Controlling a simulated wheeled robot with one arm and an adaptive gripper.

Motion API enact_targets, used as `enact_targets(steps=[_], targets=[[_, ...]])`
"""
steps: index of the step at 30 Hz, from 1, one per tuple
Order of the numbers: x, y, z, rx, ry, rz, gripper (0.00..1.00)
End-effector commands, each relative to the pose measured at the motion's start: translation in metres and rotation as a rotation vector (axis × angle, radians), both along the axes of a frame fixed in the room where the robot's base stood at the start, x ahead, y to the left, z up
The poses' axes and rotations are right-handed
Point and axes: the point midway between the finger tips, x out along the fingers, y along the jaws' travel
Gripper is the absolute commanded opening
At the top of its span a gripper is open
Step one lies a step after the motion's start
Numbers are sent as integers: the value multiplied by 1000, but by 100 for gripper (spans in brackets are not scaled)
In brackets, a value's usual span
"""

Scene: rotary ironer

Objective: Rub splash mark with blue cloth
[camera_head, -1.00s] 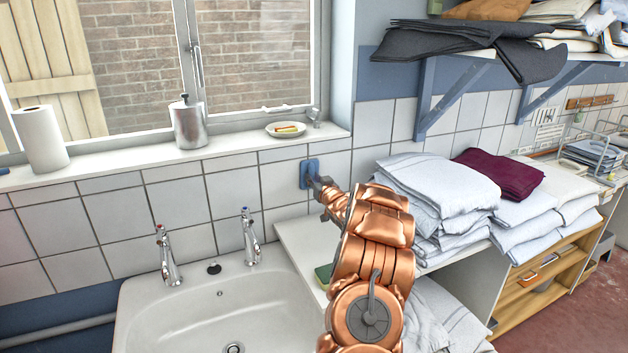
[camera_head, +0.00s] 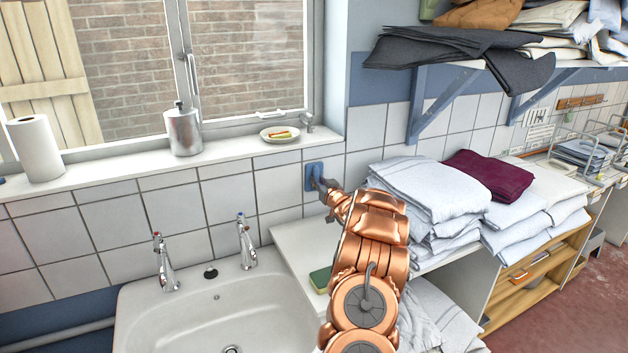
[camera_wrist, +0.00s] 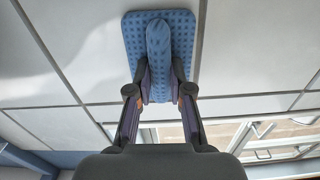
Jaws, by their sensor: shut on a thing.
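The blue cloth (camera_wrist: 182,30) is a dotted pad with a raised ridge, lying flat against the white wall tiles in the wrist view. My gripper (camera_wrist: 159,78) is shut on the ridge of the cloth. In the head view, the cloth (camera_head: 313,172) is on the tiles below the right end of the window sill, with my gripper (camera_head: 322,184) at it. No splash mark shows on the visible tiles; any part under the cloth is hidden.
A sink (camera_head: 190,315) with two taps is at lower left. A green sponge (camera_head: 320,279) lies on the counter beside my arm. Folded white linen (camera_head: 425,190) is stacked to the right. The sill holds a paper roll (camera_head: 35,148), a metal dispenser (camera_head: 183,131) and a dish (camera_head: 280,138).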

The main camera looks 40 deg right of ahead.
Motion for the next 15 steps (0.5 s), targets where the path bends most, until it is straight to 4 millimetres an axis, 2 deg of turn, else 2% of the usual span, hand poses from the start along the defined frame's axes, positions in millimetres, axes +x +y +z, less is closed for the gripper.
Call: enact_targets(steps=[7,15], targets=[[5,3,-1,-2,-2,2,0],[13,22,-1,-2,-4,6,0]])
